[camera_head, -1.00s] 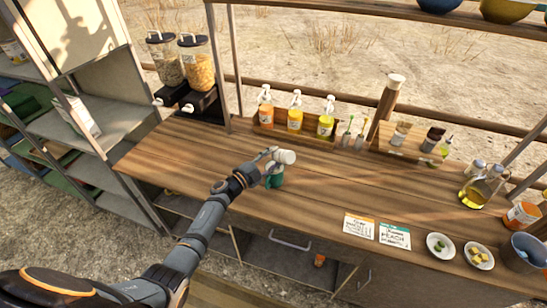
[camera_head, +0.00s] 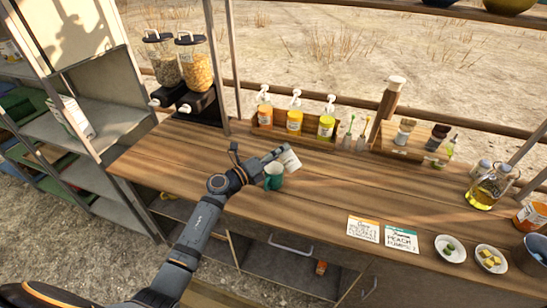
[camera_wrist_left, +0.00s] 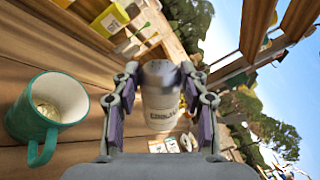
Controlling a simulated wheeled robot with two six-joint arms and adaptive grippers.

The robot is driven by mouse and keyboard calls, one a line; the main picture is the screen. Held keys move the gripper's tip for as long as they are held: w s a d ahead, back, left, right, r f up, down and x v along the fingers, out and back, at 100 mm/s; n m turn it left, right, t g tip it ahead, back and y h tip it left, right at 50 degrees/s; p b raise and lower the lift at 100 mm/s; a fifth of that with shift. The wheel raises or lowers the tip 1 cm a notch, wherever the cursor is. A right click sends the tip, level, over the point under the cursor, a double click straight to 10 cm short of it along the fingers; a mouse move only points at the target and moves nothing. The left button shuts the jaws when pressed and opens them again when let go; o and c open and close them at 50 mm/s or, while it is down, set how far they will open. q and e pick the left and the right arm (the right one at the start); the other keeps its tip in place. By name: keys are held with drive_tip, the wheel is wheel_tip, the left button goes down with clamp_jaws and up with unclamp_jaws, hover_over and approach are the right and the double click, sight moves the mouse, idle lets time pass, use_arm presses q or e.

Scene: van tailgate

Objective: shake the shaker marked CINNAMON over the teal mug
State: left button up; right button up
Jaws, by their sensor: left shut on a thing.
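The teal mug (camera_head: 272,182) stands upright on the wooden counter. It also shows at the left of the left wrist view (camera_wrist_left: 34,120), with something pale inside. My left gripper (camera_head: 279,153) is shut on a white shaker (camera_head: 291,161), just above and to the right of the mug in the head view. In the left wrist view the shaker (camera_wrist_left: 160,100) sits between both fingers, with a grey top and a dark label too blurred to read. It looks tilted in the head view. My right gripper is not in view.
Several pump bottles (camera_head: 295,120) stand in a wooden rack at the counter's back. A second rack (camera_head: 400,150) holds small containers. Two cards (camera_head: 401,238), small plates (camera_head: 450,248) and an oil bottle (camera_head: 487,190) are at the right. The counter's middle is clear.

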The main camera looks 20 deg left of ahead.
use_arm(q)
drive_tip(key=d+r+m, duration=0.1)
drive_tip(key=m, duration=0.2)
drive_tip(key=s+d+r+m, duration=0.1)
drive_tip(key=r+m, duration=0.1)
drive_tip(key=m, duration=0.1)
drive_tip(key=s+d+r+m, duration=0.1)
drive_tip(key=r+m, duration=0.1)
drive_tip(key=m, duration=0.1)
drive_tip(key=shift+p, duration=0.35)
drive_tip(key=m, duration=0.1)
drive_tip(key=d+r+m, duration=0.1)
drive_tip(key=shift+s+r+m+g, duration=0.1)
drive_tip(key=shift+s+m+g, duration=0.1)
drive_tip(key=shift+m+g, duration=0.15)
